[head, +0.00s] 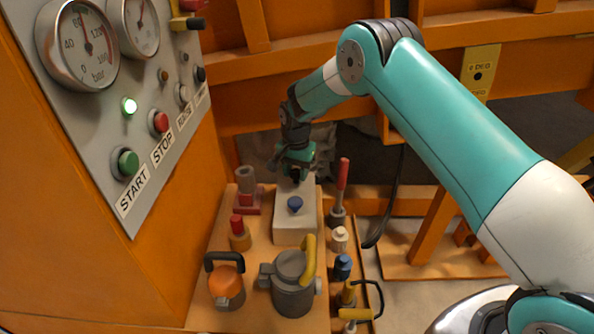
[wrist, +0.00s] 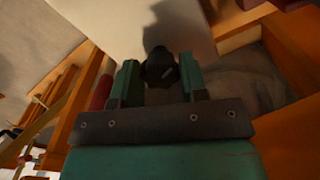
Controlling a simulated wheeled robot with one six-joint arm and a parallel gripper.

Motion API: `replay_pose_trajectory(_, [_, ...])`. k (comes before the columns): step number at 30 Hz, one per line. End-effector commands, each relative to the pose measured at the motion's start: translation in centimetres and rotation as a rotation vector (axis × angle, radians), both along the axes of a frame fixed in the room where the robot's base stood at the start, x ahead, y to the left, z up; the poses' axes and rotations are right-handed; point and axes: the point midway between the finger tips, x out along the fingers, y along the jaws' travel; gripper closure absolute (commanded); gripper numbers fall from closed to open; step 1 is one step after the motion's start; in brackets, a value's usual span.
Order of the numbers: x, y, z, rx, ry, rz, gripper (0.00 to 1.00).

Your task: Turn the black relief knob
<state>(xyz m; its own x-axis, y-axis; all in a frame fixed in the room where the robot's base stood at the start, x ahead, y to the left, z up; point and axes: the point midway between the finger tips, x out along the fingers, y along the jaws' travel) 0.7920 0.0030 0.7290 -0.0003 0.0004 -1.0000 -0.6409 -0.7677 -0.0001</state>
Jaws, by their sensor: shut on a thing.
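The black relief knob (wrist: 158,68) shows in the wrist view on the face of a pale block (wrist: 125,25). My gripper (wrist: 160,74) has a green finger on each side of it and is shut on it. A small light mark shows on the knob. In the head view my gripper (head: 296,176) is at the far end of the pale block (head: 294,232), which has a blue knob (head: 295,204) on top. The black knob itself is mostly hidden there by the gripper.
A grey-and-orange valve (head: 227,285), a grey valve with a yellow handle (head: 292,285) and a red-topped fitting (head: 239,232) crowd the near side. A red lever (head: 343,176) stands right of the block. A gauge panel (head: 140,180) rises at left.

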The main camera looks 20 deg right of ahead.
Motion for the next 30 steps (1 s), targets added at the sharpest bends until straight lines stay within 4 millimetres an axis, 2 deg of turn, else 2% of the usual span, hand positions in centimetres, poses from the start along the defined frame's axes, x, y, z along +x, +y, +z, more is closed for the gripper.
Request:
replay_pose_trajectory(13, [0.1,-0.3,0.1,-0.003,-0.002,-0.018,0.84])
replay_pose_trajectory(14, [0.1,-0.3,0.1,-0.003,-0.002,-0.018,0.58])
replay_pose_trajectory(17, [0.1,-0.2,0.1,-0.003,-0.002,-0.016,0.35])
replay_pose_trajectory(26, [0.0,0.0,0.2,-0.001,-0.002,-0.012,0.35])
replay_pose_trajectory(30, [0.1,0.0,1.5,-0.001,-0.002,-0.011,0.35])
